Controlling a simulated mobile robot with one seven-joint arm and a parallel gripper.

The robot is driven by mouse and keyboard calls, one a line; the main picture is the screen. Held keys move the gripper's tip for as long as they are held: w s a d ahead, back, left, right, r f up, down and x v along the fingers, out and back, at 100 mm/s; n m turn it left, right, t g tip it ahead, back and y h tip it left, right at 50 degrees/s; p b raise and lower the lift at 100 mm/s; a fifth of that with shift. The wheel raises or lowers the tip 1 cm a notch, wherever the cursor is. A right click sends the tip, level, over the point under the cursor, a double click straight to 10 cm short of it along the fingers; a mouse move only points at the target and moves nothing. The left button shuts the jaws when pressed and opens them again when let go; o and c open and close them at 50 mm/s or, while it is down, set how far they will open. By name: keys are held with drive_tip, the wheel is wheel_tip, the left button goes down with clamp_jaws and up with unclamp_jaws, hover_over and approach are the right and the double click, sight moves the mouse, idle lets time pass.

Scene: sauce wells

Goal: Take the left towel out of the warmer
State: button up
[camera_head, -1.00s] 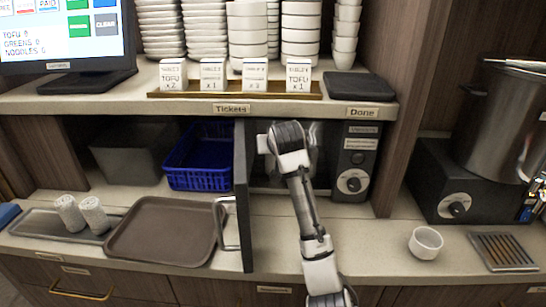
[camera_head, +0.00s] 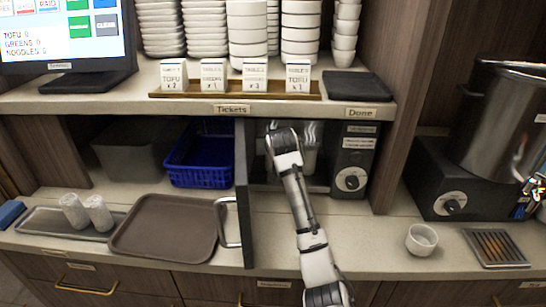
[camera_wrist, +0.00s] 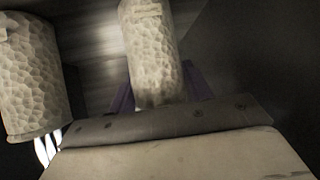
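The warmer (camera_head: 355,165) stands under the shelf with its door (camera_head: 243,200) swung open. My arm reaches into it, and the head view hides the fingers behind my wrist. A pale towel roll (camera_head: 310,155) shows inside, right of my wrist. In the wrist view one textured white roll (camera_wrist: 152,45) stands in the middle and another roll (camera_wrist: 30,80) is at the left. My gripper (camera_wrist: 158,95) is open, with dark purple fingers on both sides of the middle roll. Whether they touch it is not clear.
A white cup (camera_head: 422,240) is at the right.

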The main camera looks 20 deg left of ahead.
drive_tip(key=c, duration=0.6)
drive_tip(key=shift+o, duration=0.2)
drive_tip(key=shift+r, duration=0.1)
